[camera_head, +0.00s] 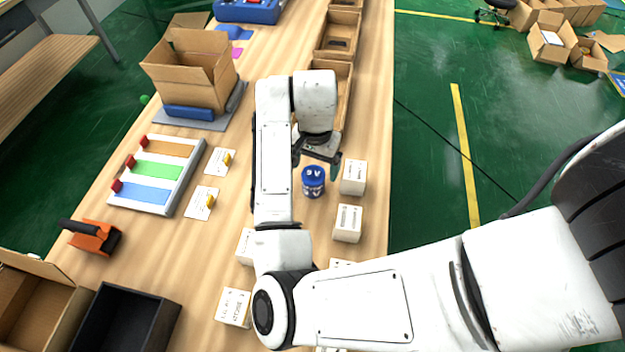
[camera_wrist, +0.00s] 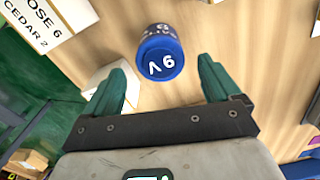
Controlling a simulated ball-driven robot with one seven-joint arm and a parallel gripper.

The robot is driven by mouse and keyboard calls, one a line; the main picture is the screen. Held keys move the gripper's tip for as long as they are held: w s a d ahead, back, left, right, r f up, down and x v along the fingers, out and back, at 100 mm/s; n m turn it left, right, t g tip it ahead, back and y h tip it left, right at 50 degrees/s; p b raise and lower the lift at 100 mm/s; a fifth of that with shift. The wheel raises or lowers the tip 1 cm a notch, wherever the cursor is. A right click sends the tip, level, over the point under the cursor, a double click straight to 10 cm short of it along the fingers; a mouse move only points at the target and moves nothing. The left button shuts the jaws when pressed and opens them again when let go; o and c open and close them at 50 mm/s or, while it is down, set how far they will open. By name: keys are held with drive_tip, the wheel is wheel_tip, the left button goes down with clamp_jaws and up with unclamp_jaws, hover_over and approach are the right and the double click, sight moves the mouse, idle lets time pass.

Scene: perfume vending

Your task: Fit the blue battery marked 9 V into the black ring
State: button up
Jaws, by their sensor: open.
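The blue battery (camera_head: 313,182) stands upright on the wooden table, just in front of my gripper (camera_head: 318,160) in the head view. In the wrist view the battery (camera_wrist: 160,58) has a blue top with white "9 V" lettering. My gripper (camera_wrist: 162,78) is open, its two green fingers apart and empty. The battery shows ahead of the gap between the fingertips and apart from them. I cannot make out the black ring in either view; my arm covers part of the table.
White labelled boxes (camera_head: 348,223) stand close to the right of the battery, others nearer. A tray with coloured strips (camera_head: 157,170), an orange-and-black tool (camera_head: 93,237), a black bin (camera_head: 125,318) and a cardboard box (camera_head: 192,75) stand left. Wooden crates (camera_head: 338,45) line the back.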

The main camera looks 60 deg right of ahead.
sight(313, 173)
drive_tip(key=shift+a+f+p, duration=0.15)
drive_tip(key=shift+f+p, duration=0.05)
drive_tip(key=shift+f, duration=1.1)
drive_tip(key=shift+a+f+p, duration=0.15)
drive_tip(key=shift+f+p, duration=0.05)
drive_tip(key=shift+f, duration=1.1)
drive_tip(key=c, duration=1.6)
drive_tip(key=shift+o, duration=0.2)
drive_tip(key=shift+r, duration=0.1)
